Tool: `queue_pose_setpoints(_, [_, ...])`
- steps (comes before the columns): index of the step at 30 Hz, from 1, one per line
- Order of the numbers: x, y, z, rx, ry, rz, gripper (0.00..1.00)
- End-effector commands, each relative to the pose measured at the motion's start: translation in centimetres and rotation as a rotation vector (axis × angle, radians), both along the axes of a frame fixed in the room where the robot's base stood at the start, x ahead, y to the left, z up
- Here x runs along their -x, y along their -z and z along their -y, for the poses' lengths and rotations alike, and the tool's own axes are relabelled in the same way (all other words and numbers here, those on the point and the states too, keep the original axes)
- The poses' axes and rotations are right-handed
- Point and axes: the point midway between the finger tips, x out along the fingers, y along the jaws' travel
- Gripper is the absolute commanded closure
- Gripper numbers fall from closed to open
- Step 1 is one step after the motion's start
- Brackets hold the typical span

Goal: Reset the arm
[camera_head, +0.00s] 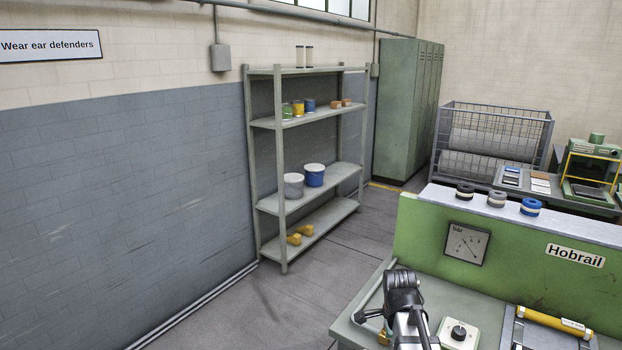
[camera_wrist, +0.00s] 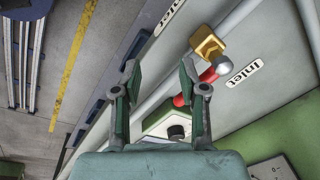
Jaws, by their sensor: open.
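My gripper (camera_wrist: 158,80) is open and empty in the wrist view, its two dark green-padded fingers spread apart. Beyond the fingers are a brass fitting (camera_wrist: 207,42) and a red part with a pale rounded end (camera_wrist: 212,73), partly behind the right finger. A box with a black knob (camera_wrist: 176,131) shows between the fingers, partly hidden by my gripper body. In the head view, my dark arm end stands above the green machine's bench, left of a white knob box (camera_head: 459,333).
The green Hobrail machine panel (camera_head: 480,240) carries a gauge and several rolls on top. A yellow cylinder (camera_head: 553,321) lies at the bench's right. A shelf rack (camera_head: 282,200) stands against the left wall. Open floor (camera_head: 300,290) lies between rack and bench.

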Motion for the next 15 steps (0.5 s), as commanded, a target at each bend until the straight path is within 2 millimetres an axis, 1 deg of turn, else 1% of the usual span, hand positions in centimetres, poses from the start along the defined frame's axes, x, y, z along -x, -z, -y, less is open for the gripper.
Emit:
queue_pose_setpoints(1, [1.1, 2.2, -0.6, 0.005, -0.113, -0.023, 0.58])
queue_pose_setpoints(3, [2.0, 4.7, -1.3, 0.012, -0.281, -0.044, 0.58])
queue_pose_setpoints(5, [2.9, 6.8, -2.0, 0.016, -0.422, -0.062, 0.58])
queue_pose_setpoints(6, [3.5, 8.2, -2.4, 0.018, -0.518, -0.072, 0.58])
queue_pose_setpoints(9, [5.2, 11.5, -3.4, 0.023, -0.754, -0.098, 0.58])
queue_pose_setpoints(12, [6.8, 14.2, -4.2, 0.026, -0.960, -0.115, 0.58])
queue_pose_setpoints(15, [8.2, 16.3, -4.9, 0.025, -1.129, -0.127, 0.58])
